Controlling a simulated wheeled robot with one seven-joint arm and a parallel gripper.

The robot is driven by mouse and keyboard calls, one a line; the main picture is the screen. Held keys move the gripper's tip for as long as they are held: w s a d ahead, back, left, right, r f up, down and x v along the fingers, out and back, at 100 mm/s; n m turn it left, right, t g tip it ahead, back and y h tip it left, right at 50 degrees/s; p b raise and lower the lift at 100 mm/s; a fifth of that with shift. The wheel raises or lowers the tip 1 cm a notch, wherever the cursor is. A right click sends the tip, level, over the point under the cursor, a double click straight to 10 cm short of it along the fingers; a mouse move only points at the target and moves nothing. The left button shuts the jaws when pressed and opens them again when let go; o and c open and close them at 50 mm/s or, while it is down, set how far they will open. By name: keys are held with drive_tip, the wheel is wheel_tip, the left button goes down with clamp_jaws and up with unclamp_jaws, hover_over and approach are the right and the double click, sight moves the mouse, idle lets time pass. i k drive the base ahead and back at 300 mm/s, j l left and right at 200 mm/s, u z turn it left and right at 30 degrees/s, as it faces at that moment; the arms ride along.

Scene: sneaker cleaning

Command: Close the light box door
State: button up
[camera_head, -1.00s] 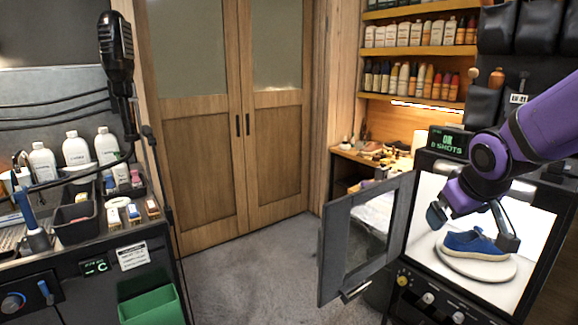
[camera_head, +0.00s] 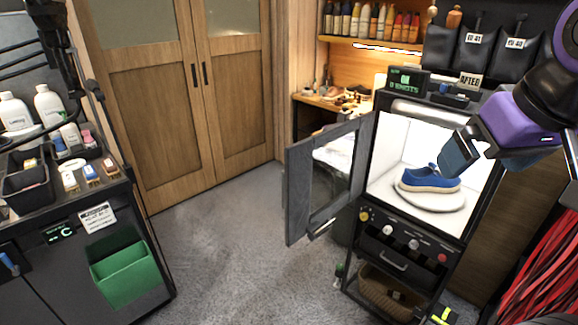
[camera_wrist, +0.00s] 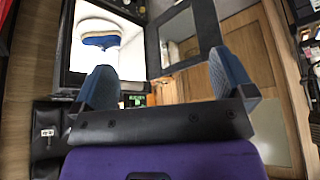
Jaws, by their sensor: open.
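The light box (camera_head: 364,205) stands at the right in the head view, brightly lit inside. Its dark-framed door (camera_head: 298,195) with a window is swung wide open to the left, with a handle (camera_head: 322,229) near its lower free edge. A blue sneaker (camera_head: 432,178) sits on a round white turntable (camera_head: 431,200) inside. My gripper (camera_head: 462,152) is in front of the box's upper right opening, apart from the door. In the wrist view the gripper (camera_wrist: 165,90) has its two blue-grey fingers spread and empty, with the open door (camera_wrist: 207,18) and the sneaker (camera_wrist: 102,41) beyond.
A dark cart with a green bin (camera_head: 124,273) stands at the left. Grey floor (camera_head: 230,240) lies clear between cart and door. A wicker basket (camera_head: 385,292) is under the box, and red cords (camera_head: 545,275) hang at the right.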

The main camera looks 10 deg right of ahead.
sight(296, 176)
drive_tip(key=i+j+z, duration=0.1)
drive_tip(key=z, duration=0.25)
drive_tip(key=j+z, duration=0.15)
drive_tip(key=z, duration=0.25)
drive_tip(key=i+j+z, duration=0.1)
drive_tip(key=z, duration=0.25)
drive_tip(key=i+j+z, duration=0.1)
drive_tip(key=j+z, duration=0.25)
drive_tip(key=j, duration=0.75)
drive_tip(key=j+z, duration=0.35)
drive_tip(key=j, duration=1.8)
drive_tip(key=k+j+z, duration=0.1)
drive_tip(key=k+z, duration=0.45)
